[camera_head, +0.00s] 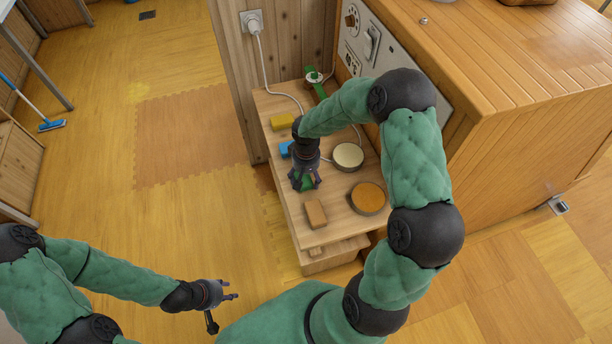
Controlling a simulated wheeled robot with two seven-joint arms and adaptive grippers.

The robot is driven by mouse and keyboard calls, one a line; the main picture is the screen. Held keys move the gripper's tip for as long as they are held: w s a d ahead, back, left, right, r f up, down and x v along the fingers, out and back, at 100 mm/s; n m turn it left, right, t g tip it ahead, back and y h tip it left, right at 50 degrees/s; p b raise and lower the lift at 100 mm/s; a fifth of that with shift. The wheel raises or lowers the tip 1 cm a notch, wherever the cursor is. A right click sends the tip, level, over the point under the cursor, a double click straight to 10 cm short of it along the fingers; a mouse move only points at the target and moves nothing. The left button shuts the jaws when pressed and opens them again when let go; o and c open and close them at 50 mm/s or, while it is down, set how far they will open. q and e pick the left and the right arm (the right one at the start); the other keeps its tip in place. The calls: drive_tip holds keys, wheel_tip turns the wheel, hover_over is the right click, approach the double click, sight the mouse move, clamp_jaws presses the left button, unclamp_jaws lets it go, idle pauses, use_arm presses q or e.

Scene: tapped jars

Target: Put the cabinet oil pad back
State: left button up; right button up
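The cabinet (290,215) is a low wooden unit with several small block-shaped pads on its top. A yellow pad (282,121), a blue pad (286,149) and a brown pad (316,214) lie along its left side. A green pad (305,184) shows between the fingers of my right gripper (305,181), which points down over the cabinet top. The fingers partly hide it, and whether they grip it is unclear. Which pad is the oil pad cannot be told. My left gripper (224,308) is open and empty above the floor, left of the cabinet.
A cream-topped round jar (348,156) and an orange-topped one (368,198) stand right of the pads. A green strap-like thing (318,88) and a white cable lie at the back. A large wooden counter (530,130) rises on the right. Open floor lies left.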

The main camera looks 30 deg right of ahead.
sight(306, 176)
drive_tip(key=shift+r, duration=0.1)
idle(0.3)
drive_tip(key=shift+r, duration=0.3)
use_arm(q)
wheel_tip(306, 176, up, 4)
drive_tip(key=p, duration=0.4)
drive_tip(key=shift+r, duration=0.2)
use_arm(e)
wheel_tip(306, 176, up, 12)
drive_tip(key=shift+f, duration=0.2)
